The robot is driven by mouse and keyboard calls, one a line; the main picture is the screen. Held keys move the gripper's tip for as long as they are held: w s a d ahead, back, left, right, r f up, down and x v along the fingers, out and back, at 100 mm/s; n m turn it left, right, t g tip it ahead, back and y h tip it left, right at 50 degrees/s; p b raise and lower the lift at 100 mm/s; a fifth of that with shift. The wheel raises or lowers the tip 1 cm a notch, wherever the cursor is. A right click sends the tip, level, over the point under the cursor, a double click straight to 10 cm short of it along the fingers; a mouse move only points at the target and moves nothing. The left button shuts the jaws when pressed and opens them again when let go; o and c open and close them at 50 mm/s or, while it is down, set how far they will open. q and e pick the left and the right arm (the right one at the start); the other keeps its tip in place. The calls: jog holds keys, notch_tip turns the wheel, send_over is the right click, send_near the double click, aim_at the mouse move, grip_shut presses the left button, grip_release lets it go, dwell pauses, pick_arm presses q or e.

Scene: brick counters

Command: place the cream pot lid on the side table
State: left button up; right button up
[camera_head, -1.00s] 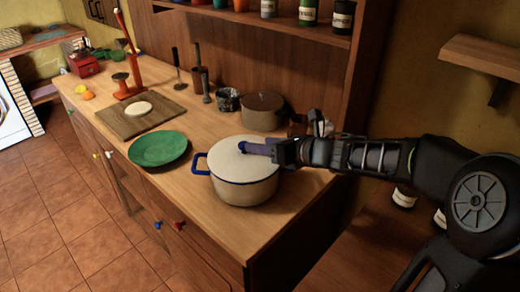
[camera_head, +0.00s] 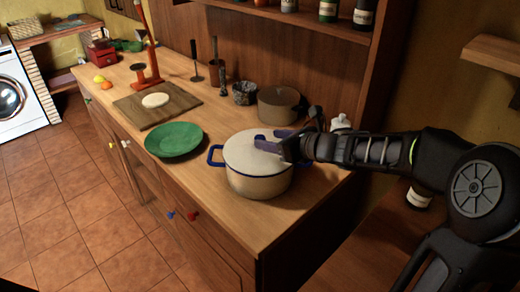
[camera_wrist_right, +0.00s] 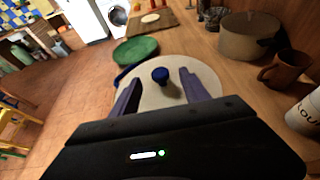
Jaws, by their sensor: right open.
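The cream pot lid (camera_head: 238,153) sits on the cream pot (camera_head: 255,186) with blue handles, on the wooden counter. Its blue knob (camera_wrist_right: 160,75) shows in the right wrist view. My right gripper (camera_head: 272,140) is over the lid, fingers spread. In the right wrist view the open fingers (camera_wrist_right: 160,90) lie on either side of the knob, apart from it. A lower wooden surface (camera_head: 345,240) at the bottom right may be the side table; my right arm covers part of it. My left gripper is not in view.
A green plate (camera_head: 174,140) lies left of the pot. A brown pot (camera_head: 279,106) stands behind it, with a brown mug (camera_wrist_right: 284,70) and white jar (camera_wrist_right: 305,115) nearby. A cutting board (camera_head: 150,108) holds a pale round item. A shelf (camera_head: 300,20) overhangs the counter's back.

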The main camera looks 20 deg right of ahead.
aim_at(260, 137)
jog(key=p+x, duration=0.1)
jog(key=x, duration=0.4)
jog(key=shift+w+a, duration=0.1)
jog(key=shift+w, duration=0.05)
dwell(0.5)
grip_shut()
dwell(0.5)
